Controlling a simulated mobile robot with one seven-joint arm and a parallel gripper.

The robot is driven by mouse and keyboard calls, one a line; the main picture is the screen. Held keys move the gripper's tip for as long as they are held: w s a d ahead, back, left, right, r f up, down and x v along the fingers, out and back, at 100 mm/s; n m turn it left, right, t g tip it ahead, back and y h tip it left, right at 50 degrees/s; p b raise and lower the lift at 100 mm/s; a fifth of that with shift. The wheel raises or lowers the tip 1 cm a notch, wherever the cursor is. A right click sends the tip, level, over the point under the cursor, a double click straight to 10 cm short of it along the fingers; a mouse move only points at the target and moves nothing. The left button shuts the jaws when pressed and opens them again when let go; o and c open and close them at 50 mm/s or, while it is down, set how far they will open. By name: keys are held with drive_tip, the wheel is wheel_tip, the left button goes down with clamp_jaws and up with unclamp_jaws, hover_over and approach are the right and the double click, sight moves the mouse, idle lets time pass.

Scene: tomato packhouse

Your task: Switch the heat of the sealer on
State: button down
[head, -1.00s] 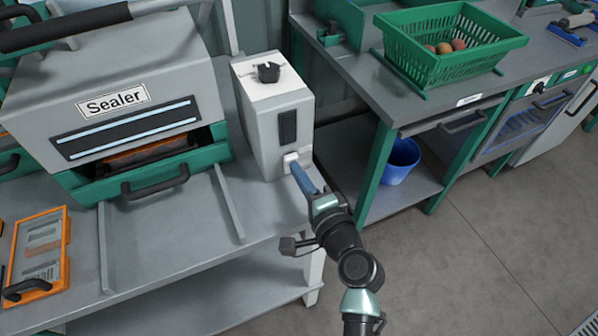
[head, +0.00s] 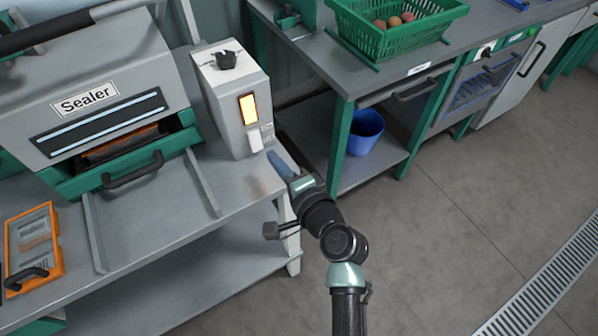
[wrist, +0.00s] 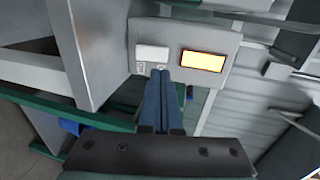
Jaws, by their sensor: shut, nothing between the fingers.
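The sealer (head: 75,75) stands at the left of the head view, with a green drawer below its slotted front. Beside it is a white control box (head: 225,85) with a black knob (head: 226,60) on top. On the box's front, an indicator window (head: 248,109) glows orange-yellow above a white switch (head: 256,139). The wrist view also shows the lit window (wrist: 203,61) and the switch (wrist: 152,53). My gripper (head: 272,154) is shut and empty, its blue fingertips just in front of and below the switch, apparently apart from it.
An orange-framed tray (head: 10,243) lies at the bench's left. A green crate (head: 360,32) with several round fruits stands on the back bench. A blue bucket (head: 362,132) sits on the shelf below. Open floor (head: 440,240) lies to the right.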

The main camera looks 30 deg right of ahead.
drive_tip(key=s+r, duration=0.3)
drive_tip(key=s, duration=0.3)
drive_tip(key=shift+r, duration=0.1)
idle(0.4)
